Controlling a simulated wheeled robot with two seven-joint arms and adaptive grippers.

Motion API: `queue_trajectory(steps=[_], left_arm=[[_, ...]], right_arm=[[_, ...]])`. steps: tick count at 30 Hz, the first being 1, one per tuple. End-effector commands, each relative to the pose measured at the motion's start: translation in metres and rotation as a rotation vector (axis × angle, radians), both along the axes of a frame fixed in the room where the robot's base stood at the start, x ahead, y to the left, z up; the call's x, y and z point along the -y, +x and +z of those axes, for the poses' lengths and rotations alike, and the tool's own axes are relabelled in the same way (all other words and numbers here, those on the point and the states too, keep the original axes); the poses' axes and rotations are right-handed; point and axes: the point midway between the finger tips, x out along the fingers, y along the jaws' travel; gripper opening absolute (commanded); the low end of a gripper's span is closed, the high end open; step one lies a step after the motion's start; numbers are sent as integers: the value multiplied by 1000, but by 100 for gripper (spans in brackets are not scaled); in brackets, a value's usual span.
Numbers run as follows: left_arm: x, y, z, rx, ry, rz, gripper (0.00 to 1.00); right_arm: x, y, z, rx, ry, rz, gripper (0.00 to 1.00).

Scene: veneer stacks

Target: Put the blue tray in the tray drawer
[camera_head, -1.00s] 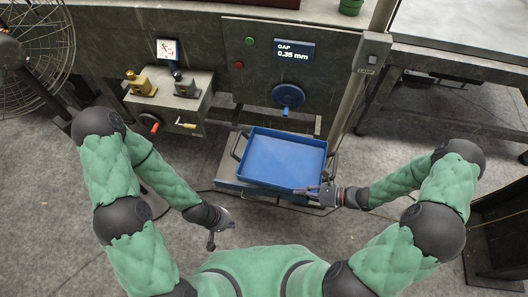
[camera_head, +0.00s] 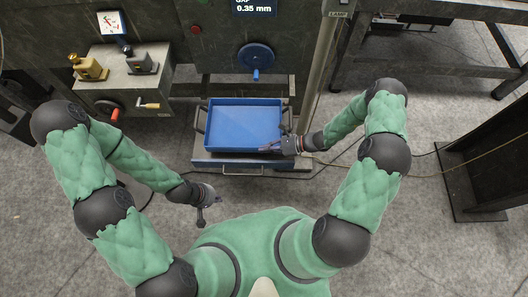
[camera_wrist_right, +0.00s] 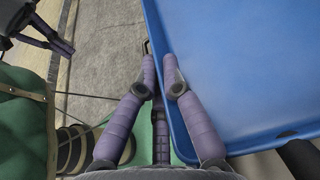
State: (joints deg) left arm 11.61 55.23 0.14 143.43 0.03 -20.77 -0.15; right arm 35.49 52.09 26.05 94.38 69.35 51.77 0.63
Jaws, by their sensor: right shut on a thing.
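The blue tray (camera_head: 243,124) is a shallow, empty rectangle in front of the machine, above a low grey unit (camera_head: 207,155). Whether it touches the unit I cannot tell. My left gripper (camera_head: 214,207) is open and empty, nearer my body, left of the tray.
The machine panel carries a blue handwheel (camera_head: 256,57) and a gap display (camera_head: 254,6). A grey bench unit (camera_head: 128,72) with brass and grey fittings stands at the left. A lamp post (camera_head: 323,70) rises right of the tray. Grey floor (camera_head: 420,220) is open at the right.

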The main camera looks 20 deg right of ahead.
Motion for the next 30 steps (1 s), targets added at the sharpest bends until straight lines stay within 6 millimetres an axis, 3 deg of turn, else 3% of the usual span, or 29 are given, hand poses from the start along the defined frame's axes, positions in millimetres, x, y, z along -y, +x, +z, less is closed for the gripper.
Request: queue_trajectory(steps=[8,15,27,28,30], left_arm=[[0,0,-8,0,0,0,0],[0,0,-27,0,0,0,0],[0,0,-29,0,0,0,0],[0,0,-28,0,0,0,0],[0,0,-28,0,0,0,0]], right_arm=[[-2,11,-14,2,1,2,0],[-3,15,-47,1,2,0,0],[-2,15,-50,2,0,1,0],[-2,15,-50,1,0,0,17],[-2,15,-49,1,0,0,32]])
